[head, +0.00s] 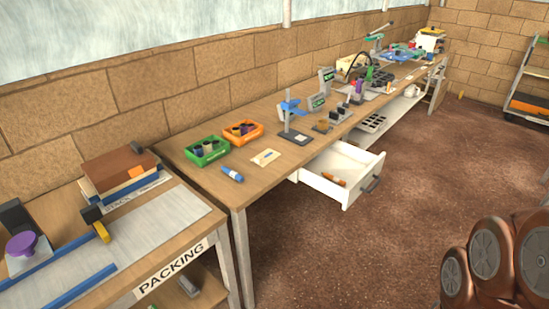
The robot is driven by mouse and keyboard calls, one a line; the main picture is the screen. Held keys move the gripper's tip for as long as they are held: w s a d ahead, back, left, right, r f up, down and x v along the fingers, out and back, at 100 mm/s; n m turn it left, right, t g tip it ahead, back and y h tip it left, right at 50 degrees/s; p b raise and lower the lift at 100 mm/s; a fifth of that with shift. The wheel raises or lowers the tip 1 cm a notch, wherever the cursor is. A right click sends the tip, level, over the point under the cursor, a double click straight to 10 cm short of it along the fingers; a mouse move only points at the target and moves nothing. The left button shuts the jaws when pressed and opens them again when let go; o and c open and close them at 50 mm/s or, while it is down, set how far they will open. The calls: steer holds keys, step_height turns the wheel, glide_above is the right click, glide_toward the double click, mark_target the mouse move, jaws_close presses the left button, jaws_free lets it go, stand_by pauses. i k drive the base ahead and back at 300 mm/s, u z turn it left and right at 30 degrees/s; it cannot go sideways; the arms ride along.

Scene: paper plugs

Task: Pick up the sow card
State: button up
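A small cream card (266,157) lies flat on the long wooden bench (221,192) in the head view, near the front edge at the bench's near end. It carries a small mark, too small to read, so I cannot confirm that it is the sow card. My gripper is not in view.
A green tray (207,151) stands left of the orange one. A blue-armed stand (294,134) is right of the card. An open white drawer (338,168) juts out below the bench. The packing table (160,222) is at left. Brown floor (400,185) lies open in front.

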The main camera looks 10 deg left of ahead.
mark_target(268, 156)
steer(key=z, duration=0.65)
steer(key=i, duration=4.35)
steer(key=u, duration=4.9)
